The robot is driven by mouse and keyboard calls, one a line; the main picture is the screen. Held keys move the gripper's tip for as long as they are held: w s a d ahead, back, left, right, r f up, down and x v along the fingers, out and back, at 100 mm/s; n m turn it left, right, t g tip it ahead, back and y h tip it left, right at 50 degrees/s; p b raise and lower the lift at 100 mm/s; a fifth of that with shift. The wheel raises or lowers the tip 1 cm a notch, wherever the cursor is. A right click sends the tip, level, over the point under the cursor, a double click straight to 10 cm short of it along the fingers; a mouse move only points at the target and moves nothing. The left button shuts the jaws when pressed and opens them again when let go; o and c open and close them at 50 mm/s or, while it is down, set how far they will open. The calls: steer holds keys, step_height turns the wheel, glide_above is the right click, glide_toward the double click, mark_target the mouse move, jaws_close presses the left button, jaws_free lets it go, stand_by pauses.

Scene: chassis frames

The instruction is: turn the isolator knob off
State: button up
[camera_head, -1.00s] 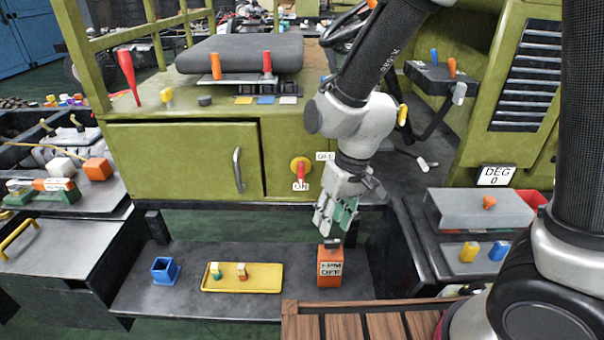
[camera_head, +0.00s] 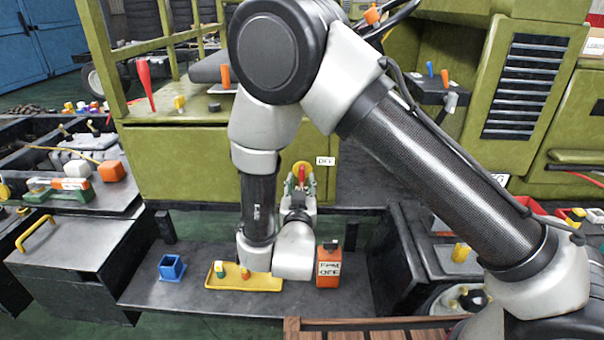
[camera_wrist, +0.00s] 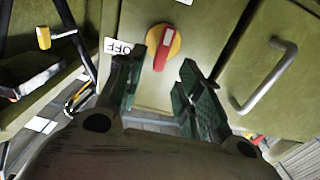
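The isolator knob (camera_head: 302,170) is a yellow disc with a red handle on the green chassis panel. In the head view its handle stands roughly vertical, its lower part hidden by my gripper (camera_head: 300,190). In the wrist view the knob (camera_wrist: 175,46) lies ahead of my gripper (camera_wrist: 160,70), between the lines of its two green-padded fingers. The fingers are apart and empty; I cannot tell whether they touch the knob. The OFF label (camera_head: 325,161) is right of the knob; in the wrist view the label (camera_wrist: 117,47) appears upside down at the left.
A cabinet handle (camera_wrist: 265,78) stands out from the panel in the wrist view. Below are an orange box (camera_head: 328,275), a yellow tray (camera_head: 265,284) and a blue holder (camera_head: 172,267) on the dark shelf (camera_head: 190,297). A wooden slatted surface (camera_head: 390,332) is in front.

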mark_target(302, 174)
steer(key=w, duration=0.6)
steer(key=shift+w+d, duration=0.1)
steer(key=shift+w, duration=0.25)
steer(key=shift+c, duration=0.4)
jaws_close()
